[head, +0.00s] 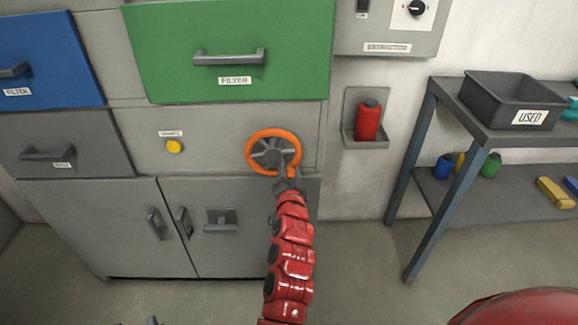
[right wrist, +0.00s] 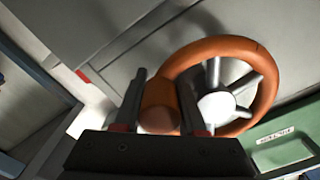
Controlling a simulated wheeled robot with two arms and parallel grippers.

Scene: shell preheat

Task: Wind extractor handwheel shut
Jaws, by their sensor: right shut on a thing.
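The orange handwheel (head: 250,148) with grey spokes is on the front of a grey cabinet panel, below the green drawer. My right gripper (head: 288,176) reaches up from below to the lower right part of its rim. In the right wrist view the two dark fingers (right wrist: 163,88) stand on either side of an orange part of the handwheel (right wrist: 235,48) and are shut on it. The fingers hide part of the rim. Only a small dark tip, probably of my left gripper (head: 152,320), shows at the bottom edge of the head view; its jaws are hidden.
A yellow button (head: 174,146) is left of the wheel. A red bottle (head: 367,120) sits in a wall holder to the right. A bench with a grey bin (head: 484,100) marked USED stands farther right. Cabinet doors (head: 120,228) with handles are below. The floor before them is clear.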

